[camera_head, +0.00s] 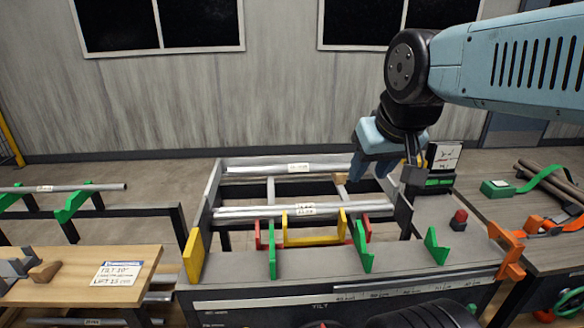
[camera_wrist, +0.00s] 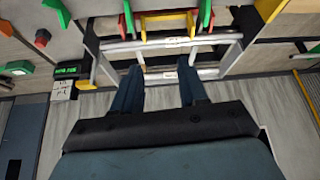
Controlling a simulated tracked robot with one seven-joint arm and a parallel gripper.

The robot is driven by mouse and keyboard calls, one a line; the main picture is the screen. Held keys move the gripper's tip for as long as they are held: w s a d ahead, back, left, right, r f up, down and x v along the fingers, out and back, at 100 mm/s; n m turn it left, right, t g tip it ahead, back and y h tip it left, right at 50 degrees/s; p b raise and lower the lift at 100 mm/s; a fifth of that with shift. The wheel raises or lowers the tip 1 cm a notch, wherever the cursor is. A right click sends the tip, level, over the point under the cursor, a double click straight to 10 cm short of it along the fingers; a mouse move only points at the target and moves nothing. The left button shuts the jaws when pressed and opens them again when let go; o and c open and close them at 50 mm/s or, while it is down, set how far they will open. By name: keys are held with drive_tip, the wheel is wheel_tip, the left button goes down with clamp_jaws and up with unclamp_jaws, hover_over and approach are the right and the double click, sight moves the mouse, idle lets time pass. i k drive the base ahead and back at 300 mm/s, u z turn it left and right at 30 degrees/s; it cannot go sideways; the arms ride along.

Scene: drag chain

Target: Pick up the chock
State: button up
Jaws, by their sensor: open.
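A small tan wooden block (camera_head: 341,179) shows in the head view inside the frame, just left of my gripper (camera_head: 368,176). A brown wooden wedge (camera_head: 44,271) lies on the left bench. Either could be the chock; I cannot tell which. My gripper is open, with its fingers pointing down over the right part of the frame. In the wrist view the two fingers of my gripper (camera_wrist: 160,66) are spread. A bit of tan (camera_wrist: 144,68) shows beside one fingertip. I see nothing held between the fingers.
Metal tubes (camera_head: 300,210) lie across the frame, in front of and behind the tan block. Green brackets (camera_head: 364,247) and a yellow bracket (camera_head: 313,240) stand along the front. A box with a green display (camera_head: 440,182) and a red button (camera_head: 459,219) are at the right.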

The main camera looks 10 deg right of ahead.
sight(43, 274)
drive_tip(key=z, duration=1.35)
drive_tip(key=i, duration=0.1)
drive_tip(key=u, duration=2.85)
drive_tip(key=k, duration=0.45)
drive_tip(key=u, duration=0.15)
drive_tip(key=i, duration=0.5)
drive_tip(key=u, duration=1.05)
